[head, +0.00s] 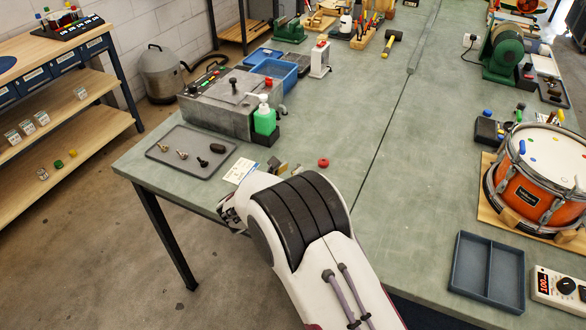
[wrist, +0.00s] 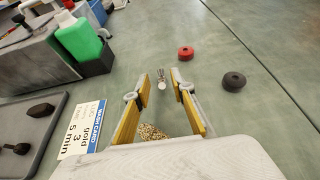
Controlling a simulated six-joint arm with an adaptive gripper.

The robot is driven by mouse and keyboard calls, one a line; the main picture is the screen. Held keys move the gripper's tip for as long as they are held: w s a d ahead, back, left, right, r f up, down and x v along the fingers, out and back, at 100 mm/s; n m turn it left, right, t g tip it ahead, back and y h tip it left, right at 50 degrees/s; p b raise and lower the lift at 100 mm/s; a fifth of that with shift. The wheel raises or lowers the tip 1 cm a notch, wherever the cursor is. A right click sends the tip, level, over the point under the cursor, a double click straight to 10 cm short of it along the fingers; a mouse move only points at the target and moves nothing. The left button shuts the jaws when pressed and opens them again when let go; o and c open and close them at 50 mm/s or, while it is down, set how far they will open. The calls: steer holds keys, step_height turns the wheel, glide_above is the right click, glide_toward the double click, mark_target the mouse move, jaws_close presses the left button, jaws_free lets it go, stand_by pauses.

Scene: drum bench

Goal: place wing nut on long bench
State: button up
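Two small brass-coloured pieces (head: 182,154) lie on the grey tray (head: 190,168) at the near left of the long bench (head: 345,115). They may be wing nuts, but they are too small to tell. My gripper (wrist: 157,92) is open over the bench, right of the tray, with a yellow pad on each finger. A small silvery piece with a pale round end (wrist: 161,80) shows between the fingertips. I cannot tell whether it is a wing nut, and neither finger visibly closes on it. In the head view, my arm hides most of the gripper.
A red ring (wrist: 186,53) and a black ring (wrist: 234,81) lie right of the gripper. A speckled tan patch (wrist: 152,132) shows below the fingers. The bench's middle is clear.

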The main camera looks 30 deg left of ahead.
steer(key=v, duration=0.8)
steer(key=shift+s+r, duration=0.15)
steer(key=shift+s, duration=0.2)
steer(key=shift+w, duration=0.1)
stand_by(0.3)
steer(key=w+d+r+n+g+y, duration=0.1)
steer(key=w+d+r+n+y, duration=0.1)
steer(key=d+r+n, duration=0.4)
steer(key=w+d+r+n+y, duration=0.2)
steer(key=r+n, duration=0.1)
steer(key=r, duration=0.4)
steer(key=w+d+r+n+g+y, duration=0.1)
steer(key=w+d+r+n, duration=0.1)
steer(key=d+r+n, duration=0.4)
steer(key=s+d+r+n+g, duration=0.1)
steer(key=s+d+r+n, duration=0.25)
steer(key=d+n, duration=0.2)
steer(key=s+d+r+n+g, duration=0.1)
steer(key=s+d+r+n, duration=0.25)
steer(key=s+d, duration=0.2)
steer(key=s+d+f+n+g+h, duration=0.2)
steer(key=s+d+n, duration=0.4)
steer(key=s+d, duration=0.5)
steer(key=s+d+f+n+g+h, duration=0.2)
steer(key=s+d+n, duration=0.4)
steer(key=s+d, duration=0.6)
step_height(320, 180, down, 3)
steer(key=shift+s+d+r+h, duration=0.1)
steer(key=shift+s+d+h, duration=0.15)
steer(key=shift+d+h, duration=0.4)
